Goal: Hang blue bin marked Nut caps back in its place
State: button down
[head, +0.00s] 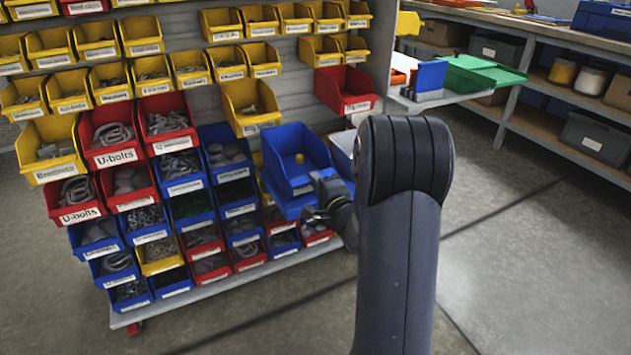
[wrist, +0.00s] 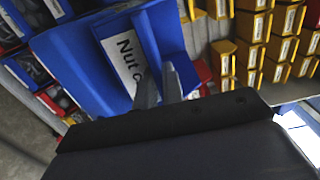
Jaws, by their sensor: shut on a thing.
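The large blue bin (head: 297,165) is in front of the right part of the rack in the head view, its open top facing up. In the wrist view the blue bin (wrist: 85,60) fills the upper left, tilted, with a white label (wrist: 124,62) reading "Nut c…"; the rest is hidden. My gripper (head: 322,188) is at the bin's lower right side and shut on it. In the wrist view the fingers of my gripper (wrist: 160,84) reach the bin beside the label. The exact grip point is partly hidden.
A bin rack (head: 190,65) stands behind, with rows of yellow, red and blue bins. A red bin (head: 347,90) hangs just above right of the held bin. Shelving (head: 560,120) stands at the right. Open floor (head: 520,270) lies between.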

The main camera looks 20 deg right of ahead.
jog(key=s, duration=1.1)
jog(key=shift+s+d, duration=0.2)
jog(key=shift+s, duration=0.1)
dwell(0.8)
